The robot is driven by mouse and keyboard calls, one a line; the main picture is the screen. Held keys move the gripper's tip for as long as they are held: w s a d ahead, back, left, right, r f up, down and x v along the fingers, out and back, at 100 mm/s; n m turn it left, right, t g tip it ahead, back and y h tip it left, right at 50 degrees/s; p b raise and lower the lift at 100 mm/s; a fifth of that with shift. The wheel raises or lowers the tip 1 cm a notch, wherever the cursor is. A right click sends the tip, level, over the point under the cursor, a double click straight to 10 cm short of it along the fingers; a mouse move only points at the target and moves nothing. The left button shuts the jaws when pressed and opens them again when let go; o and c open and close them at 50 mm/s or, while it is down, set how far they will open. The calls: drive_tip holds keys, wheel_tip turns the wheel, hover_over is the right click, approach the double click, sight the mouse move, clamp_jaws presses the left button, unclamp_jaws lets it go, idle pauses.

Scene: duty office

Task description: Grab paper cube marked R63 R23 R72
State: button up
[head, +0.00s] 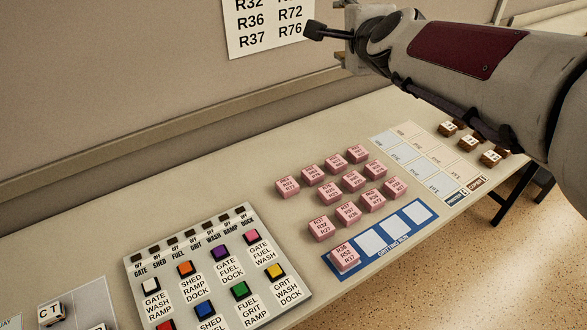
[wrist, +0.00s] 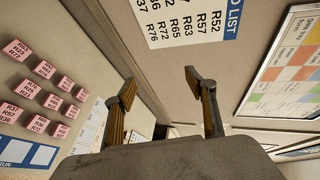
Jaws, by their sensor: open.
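Several pink paper cubes stand in loose rows on the table in the head view. The far-left cube of the back row (head: 287,187) has print that may match R63 R23 R72, but it is too small to read surely. Pink cubes also show at the left of the wrist view, where one (wrist: 15,48) has similar unclear print. My gripper (wrist: 160,79) is open and empty, its two fingers spread. It is raised by the wall, well above and apart from the cubes, at the top right of the head view.
A blue-edged strip (head: 335,266) holds one pink cube and several empty squares. A button panel (head: 215,262) stands front left. Pale card grids (head: 418,158) and brown blocks (head: 495,159) lie right. A printed list (head: 268,25) hangs on the wall near my gripper.

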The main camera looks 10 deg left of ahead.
drive_tip(key=w+a+m+t, duration=0.2)
drive_tip(key=w+a+m, duration=0.3)
drive_tip(key=w, duration=0.2)
drive_tip(key=w+a+f+m+h, duration=0.4)
drive_tip(key=w+a+f+m, duration=0.1)
drive_tip(key=m, duration=0.2)
drive_tip(key=m+g+h, duration=0.6)
drive_tip(key=m+h, duration=0.5)
drive_tip(key=m, duration=0.8)
approach(287, 187)
drive_tip(key=shift+w+a+r, duration=0.25)
drive_tip(key=shift+w+r, duration=0.25)
drive_tip(key=shift+w, duration=0.2)
drive_tip(key=shift+s+f, duration=0.25)
drive_tip(key=shift+s, duration=0.05)
drive_tip(key=shift+w+d, duration=0.1)
drive_tip(key=shift+x, duration=1.2)
drive_tip(key=shift+f, duration=0.1)
